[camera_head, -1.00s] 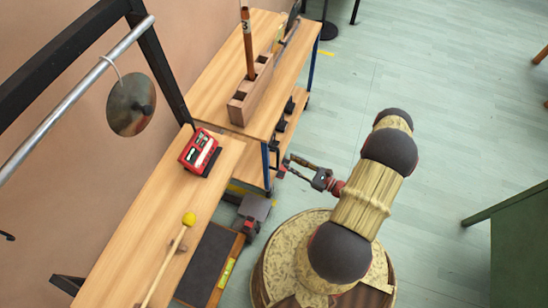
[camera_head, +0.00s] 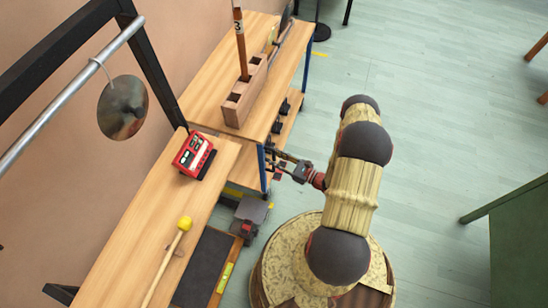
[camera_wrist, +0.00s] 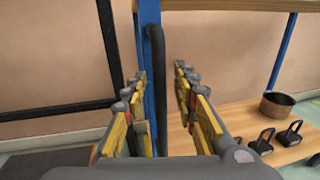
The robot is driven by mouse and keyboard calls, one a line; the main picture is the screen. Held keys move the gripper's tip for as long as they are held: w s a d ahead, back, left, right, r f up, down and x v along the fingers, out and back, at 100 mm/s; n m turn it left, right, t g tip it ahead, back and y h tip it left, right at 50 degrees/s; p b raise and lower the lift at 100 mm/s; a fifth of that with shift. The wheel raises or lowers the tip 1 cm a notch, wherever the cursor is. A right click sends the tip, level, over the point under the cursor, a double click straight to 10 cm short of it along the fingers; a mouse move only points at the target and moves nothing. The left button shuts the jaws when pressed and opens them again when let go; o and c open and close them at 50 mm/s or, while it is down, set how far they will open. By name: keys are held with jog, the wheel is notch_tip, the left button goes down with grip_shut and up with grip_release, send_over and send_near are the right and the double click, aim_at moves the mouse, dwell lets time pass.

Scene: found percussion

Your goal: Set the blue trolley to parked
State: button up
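The blue trolley has a wooden top (camera_head: 205,88), blue posts (camera_head: 262,168) and a lower wooden shelf. It stands beyond the near wooden bench in the head view. In the wrist view its blue post (camera_wrist: 150,45) and a black upright handle bar (camera_wrist: 157,85) stand ahead of my gripper. My gripper (camera_wrist: 160,103) is open, its yellow-padded fingers apart on either side of the bar. I cannot tell how deep the bar sits between them. In the head view my gripper (camera_head: 274,160) is beside the trolley's near corner.
The near bench (camera_head: 150,225) carries a red device (camera_head: 192,153) and a yellow-headed mallet (camera_head: 184,224). A metal disc (camera_head: 122,108) hangs from a rail. Padlock-like weights (camera_wrist: 288,134) and a pot (camera_wrist: 276,105) sit on the lower shelf. Floor to the right is open, up to a green table (camera_head: 515,225).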

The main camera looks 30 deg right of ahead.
jog(key=shift+c, duration=1.1)
grip_shut()
